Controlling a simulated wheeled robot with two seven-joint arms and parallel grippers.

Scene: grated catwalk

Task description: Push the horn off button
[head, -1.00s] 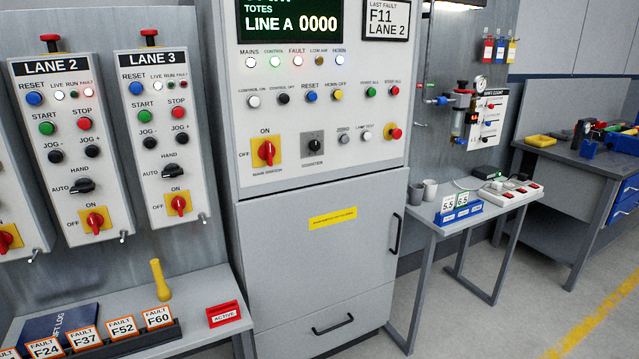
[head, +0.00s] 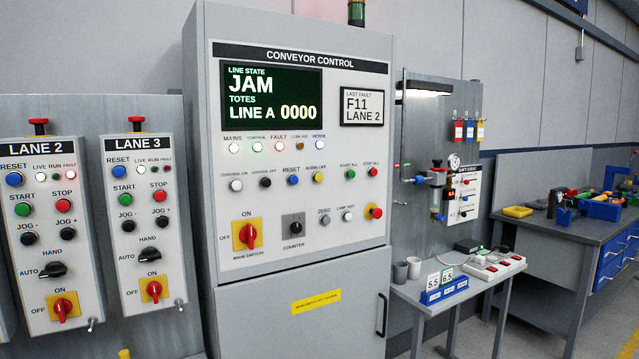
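The horn off button (head: 318,178) is a small yellow push button on the grey conveyor control cabinet (head: 300,215), in the middle of its button row. A blue reset button (head: 293,180) is to its left and a green start all button (head: 350,174) to its right. Above the row, the horn lamp (head: 319,145) looks lit bluish white and the fault lamp (head: 280,147) looks lit pinkish. Nothing covers the yellow button. Neither of my grippers shows in the head view.
The cabinet's screen (head: 272,97) reads JAM. Lane 2 (head: 45,235) and lane 3 (head: 145,225) panels stand at left. A small table (head: 410,292) with cups and a blue card holder stands at right, before a workbench (head: 560,236). The cabinet front looks unobstructed.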

